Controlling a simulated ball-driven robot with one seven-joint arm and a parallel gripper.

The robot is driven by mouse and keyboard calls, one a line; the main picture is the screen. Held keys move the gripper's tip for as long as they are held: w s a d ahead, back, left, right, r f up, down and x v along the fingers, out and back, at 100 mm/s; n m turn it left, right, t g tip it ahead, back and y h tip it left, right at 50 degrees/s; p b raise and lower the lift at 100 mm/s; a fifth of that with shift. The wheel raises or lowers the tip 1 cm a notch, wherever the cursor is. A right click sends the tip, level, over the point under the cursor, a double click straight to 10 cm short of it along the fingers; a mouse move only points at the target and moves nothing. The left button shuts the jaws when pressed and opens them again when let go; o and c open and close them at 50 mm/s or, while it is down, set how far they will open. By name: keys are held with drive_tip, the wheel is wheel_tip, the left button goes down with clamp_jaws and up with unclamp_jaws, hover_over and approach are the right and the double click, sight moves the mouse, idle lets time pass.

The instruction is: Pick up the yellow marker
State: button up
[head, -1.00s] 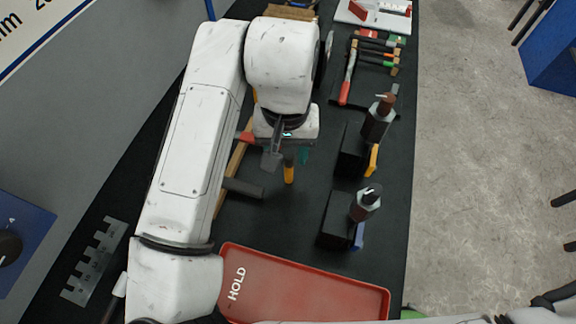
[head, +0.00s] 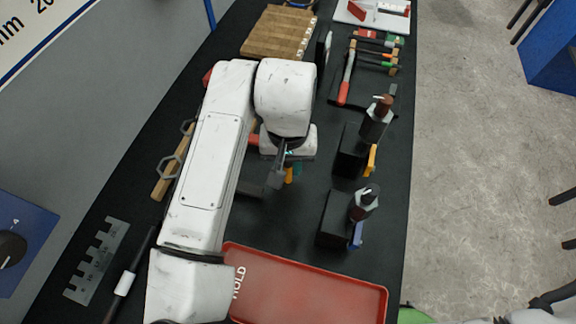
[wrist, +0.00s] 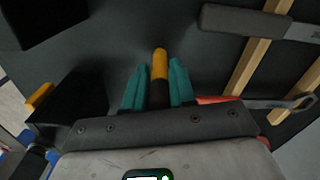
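The yellow marker (wrist: 159,64) shows in the wrist view with its rounded yellow end pointing away from my palm and a dark part nearer to it. In the head view only a short piece of the yellow marker (head: 289,174) shows below my wrist; the rest is hidden. My gripper (wrist: 158,82) has teal fingers, one on each side of the marker's dark part. The fingers look spread, with a narrow gap to the marker.
Black blocks with upright bottles (head: 375,122) stand to the right. A red HOLD tray (head: 310,285) is at the front. A wooden block (head: 280,34) is at the back. Bare mat lies between.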

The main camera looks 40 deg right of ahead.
clamp_jaws()
